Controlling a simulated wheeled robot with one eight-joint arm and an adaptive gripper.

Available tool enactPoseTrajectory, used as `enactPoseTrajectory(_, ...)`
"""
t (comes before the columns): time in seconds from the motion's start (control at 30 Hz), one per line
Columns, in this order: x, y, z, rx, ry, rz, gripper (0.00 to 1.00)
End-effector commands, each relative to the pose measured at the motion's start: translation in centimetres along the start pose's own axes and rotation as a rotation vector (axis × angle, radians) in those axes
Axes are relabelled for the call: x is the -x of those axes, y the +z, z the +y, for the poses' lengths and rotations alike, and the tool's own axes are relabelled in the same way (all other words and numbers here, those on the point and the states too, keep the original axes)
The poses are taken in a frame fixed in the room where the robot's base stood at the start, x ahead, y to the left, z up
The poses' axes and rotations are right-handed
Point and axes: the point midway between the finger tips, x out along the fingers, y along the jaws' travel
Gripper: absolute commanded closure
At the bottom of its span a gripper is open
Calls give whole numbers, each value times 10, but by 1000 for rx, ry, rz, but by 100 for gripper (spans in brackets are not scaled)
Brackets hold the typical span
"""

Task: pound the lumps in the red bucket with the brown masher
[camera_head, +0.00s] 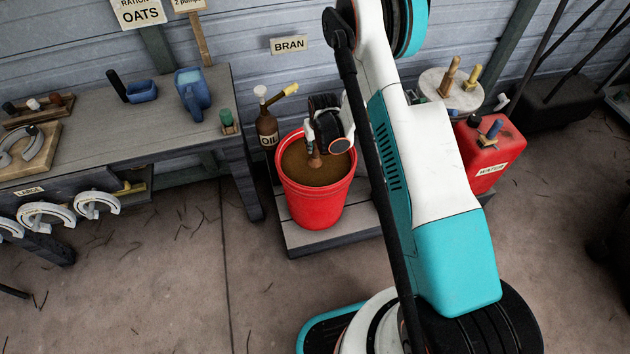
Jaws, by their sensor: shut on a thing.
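The red bucket (315,206) stands upright on a low grey platform, filled with brown mash (327,176). My gripper (314,140) is over the bucket's mouth, pointing down. It is shut on the brown masher (315,158), of which only a short brown piece shows below the fingers. The masher's lower end is at or in the mash; I cannot tell how deep. I cannot make out separate lumps at this size. My arm hides part of what lies to the right of the bucket.
A brown oil bottle (267,126) with a yellow spout stands close behind the bucket's left side. A red water can (488,152) is to the right. The floor in front is clear.

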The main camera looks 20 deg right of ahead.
Motion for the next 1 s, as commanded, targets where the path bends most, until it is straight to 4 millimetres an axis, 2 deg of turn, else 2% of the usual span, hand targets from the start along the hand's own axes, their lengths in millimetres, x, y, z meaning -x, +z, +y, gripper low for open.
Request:
enactPoseTrajectory(0.87, 2, 1, 0, 0, 0, 1, 100)
enactPoseTrajectory(1.0, -7, 4, 0, 1, 0, 1, 100)
